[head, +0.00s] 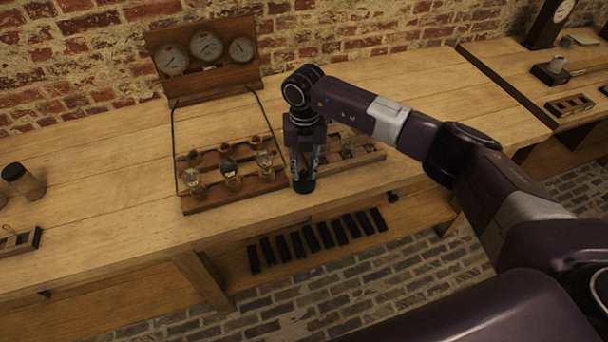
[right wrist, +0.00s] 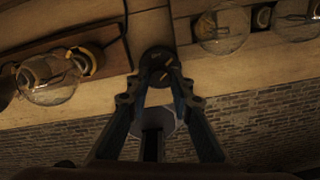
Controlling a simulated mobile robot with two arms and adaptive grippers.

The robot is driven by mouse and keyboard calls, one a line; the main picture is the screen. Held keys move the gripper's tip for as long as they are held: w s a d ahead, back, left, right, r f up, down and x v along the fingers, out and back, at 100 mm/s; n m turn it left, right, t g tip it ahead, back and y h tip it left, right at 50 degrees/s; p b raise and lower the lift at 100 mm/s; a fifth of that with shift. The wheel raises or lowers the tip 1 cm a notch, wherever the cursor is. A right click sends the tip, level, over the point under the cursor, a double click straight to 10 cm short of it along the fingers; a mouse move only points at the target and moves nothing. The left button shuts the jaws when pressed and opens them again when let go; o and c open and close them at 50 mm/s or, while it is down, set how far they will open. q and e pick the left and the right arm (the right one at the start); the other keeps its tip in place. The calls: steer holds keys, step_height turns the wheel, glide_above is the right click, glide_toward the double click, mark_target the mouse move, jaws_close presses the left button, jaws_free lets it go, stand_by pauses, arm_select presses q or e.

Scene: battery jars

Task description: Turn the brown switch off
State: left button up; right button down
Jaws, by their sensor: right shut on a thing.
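My right gripper (head: 303,184) points down at the table's front edge, between the two bulb boards. In the right wrist view its fingers (right wrist: 159,82) close on a small dark, round piece with brass-coloured bits, which looks like the brown switch (right wrist: 159,63). The fingers hide part of it, and I cannot tell which way it is set. My left gripper is not in view.
The left board (head: 230,198) carries several glass bulbs; another board (head: 368,157) stands right of the gripper. A gauge panel (head: 206,78) stands behind. A jar (head: 24,182) is at far left. Several dark slabs (head: 322,235) lie below.

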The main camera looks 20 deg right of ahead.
mark_target(305, 173)
steer(key=n+b, duration=0.5)
steer(key=n, duration=0.1)
steer(key=shift+d+f+n, duration=0.1)
steer(key=shift+n, duration=0.2)
steer(key=shift+n+b, duration=1.3)
steer(key=shift+n, duration=0.6)
steer(key=shift+r, duration=0.2)
steer(key=shift+w, duration=0.1)
steer(key=c, duration=1.7)
jaws_free()
step_height(305, 173, up, 12)
steer(key=shift+f, duration=0.1)
